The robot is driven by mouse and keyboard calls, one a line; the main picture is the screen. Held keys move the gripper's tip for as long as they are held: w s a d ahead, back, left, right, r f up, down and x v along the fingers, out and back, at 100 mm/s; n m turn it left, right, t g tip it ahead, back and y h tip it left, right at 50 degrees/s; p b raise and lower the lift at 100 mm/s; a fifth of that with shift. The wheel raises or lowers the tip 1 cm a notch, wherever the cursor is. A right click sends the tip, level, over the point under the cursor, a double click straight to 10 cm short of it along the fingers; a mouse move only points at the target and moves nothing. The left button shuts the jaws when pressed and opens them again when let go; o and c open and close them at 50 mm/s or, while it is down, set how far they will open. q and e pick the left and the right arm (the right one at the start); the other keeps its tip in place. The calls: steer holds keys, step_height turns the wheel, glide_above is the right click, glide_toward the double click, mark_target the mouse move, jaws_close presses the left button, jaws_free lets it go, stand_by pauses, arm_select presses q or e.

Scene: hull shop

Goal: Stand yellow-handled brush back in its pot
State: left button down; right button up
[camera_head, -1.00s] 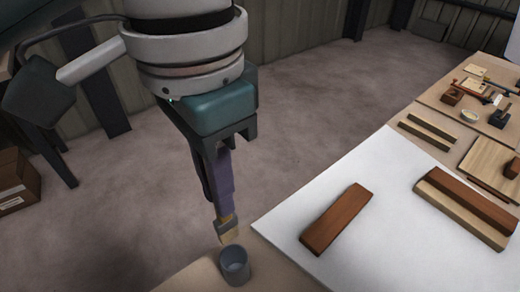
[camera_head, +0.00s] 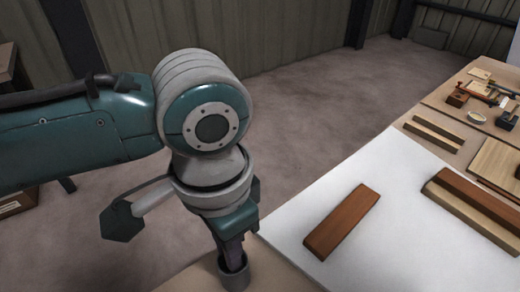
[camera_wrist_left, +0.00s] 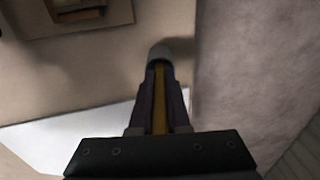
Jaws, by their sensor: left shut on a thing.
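The grey pot (camera_head: 235,276) stands on the near end of the tan bench top, at the bottom of the head view. My left gripper (camera_head: 232,258) points down over it, with its fingertips at or just inside the rim. It is shut on the yellow-handled brush, whose handle (camera_wrist_left: 160,98) shows between the fingers in the wrist view. The brush's lower end is hidden by the fingers and pot, so I cannot tell whether it touches the bottom. The pot (camera_wrist_left: 160,52) also shows just beyond the fingertips in the wrist view. My right gripper is out of view.
A white sheet (camera_head: 370,240) lies right of the pot, with a reddish-brown wood block (camera_head: 342,222) on it. More wood pieces (camera_head: 470,205) lie farther right. Small tools and a dish (camera_head: 476,117) sit at the bench's far end. Floor is open beyond the bench.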

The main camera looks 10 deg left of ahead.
arm_select(q)
steer(key=shift+f, duration=0.15)
steer(key=c, duration=0.9)
jaws_free()
step_height(320, 180, up, 12)
steer(key=p, duration=0.3)
steer(key=shift+r, duration=0.2)
